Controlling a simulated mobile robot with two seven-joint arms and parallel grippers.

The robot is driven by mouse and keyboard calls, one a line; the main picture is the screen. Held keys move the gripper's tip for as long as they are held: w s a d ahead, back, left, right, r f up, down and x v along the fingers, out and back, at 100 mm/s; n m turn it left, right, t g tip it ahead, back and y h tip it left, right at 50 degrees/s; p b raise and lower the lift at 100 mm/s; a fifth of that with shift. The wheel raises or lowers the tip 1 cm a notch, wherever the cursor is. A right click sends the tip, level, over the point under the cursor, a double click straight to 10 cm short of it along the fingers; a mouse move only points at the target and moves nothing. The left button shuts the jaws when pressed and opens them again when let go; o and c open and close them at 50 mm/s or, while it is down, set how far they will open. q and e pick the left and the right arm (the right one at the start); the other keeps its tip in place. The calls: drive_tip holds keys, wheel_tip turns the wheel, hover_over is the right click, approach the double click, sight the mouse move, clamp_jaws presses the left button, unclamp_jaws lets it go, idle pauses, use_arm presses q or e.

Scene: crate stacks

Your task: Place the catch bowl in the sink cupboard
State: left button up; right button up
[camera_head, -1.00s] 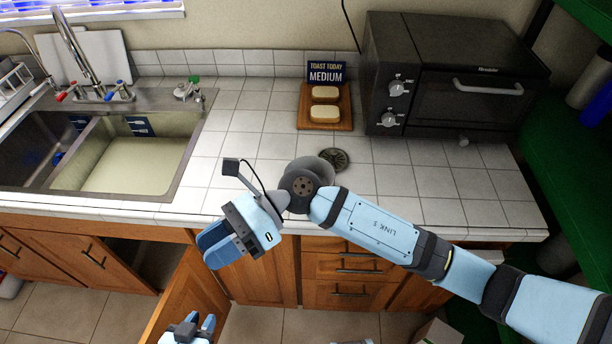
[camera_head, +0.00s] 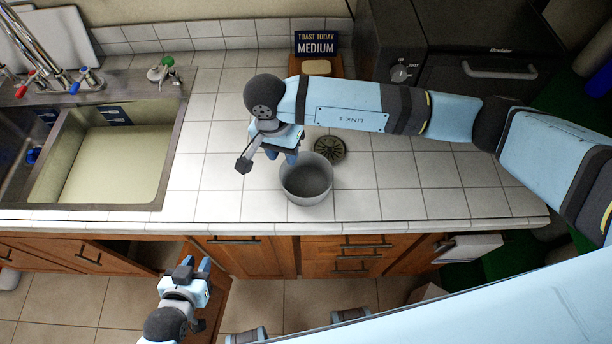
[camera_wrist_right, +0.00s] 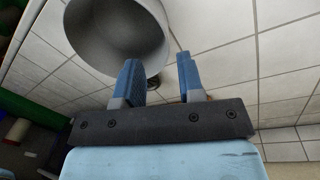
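The catch bowl (camera_head: 306,182), grey and round, appears upright on the tiled counter near its front edge. My right gripper (camera_head: 282,156) is just behind and left of it. In the right wrist view the bowl (camera_wrist_right: 118,35) lies beside the parted fingers (camera_wrist_right: 162,80), with nothing between them; whether a finger touches it is unclear. The sink cupboard (camera_head: 150,255) is below the sink, its door (camera_head: 212,312) swung out and its dark inside partly visible. My left gripper (camera_head: 196,266) is by that door, fingers apart and empty.
The sink (camera_head: 110,165) is at left. A dark round strainer (camera_head: 329,149) lies behind the bowl. The counter right of the bowl is clear.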

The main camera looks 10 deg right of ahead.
sight(289, 177)
drive_tip(key=shift+d+f, duration=0.1)
drive_tip(key=shift+f, duration=0.85)
drive_tip(key=shift+s+f+p, duration=0.2)
drive_tip(key=shift+f+p, duration=0.3)
drive_tip(key=shift+p, duration=0.05)
wheel_tip(289, 177, down, 4)
drive_tip(key=shift+r+p, duration=0.15)
drive_tip(key=shift+p, duration=0.45)
drive_tip(key=shift+d+f, duration=0.1)
drive_tip(key=shift+f, duration=0.2)
clamp_jaws()
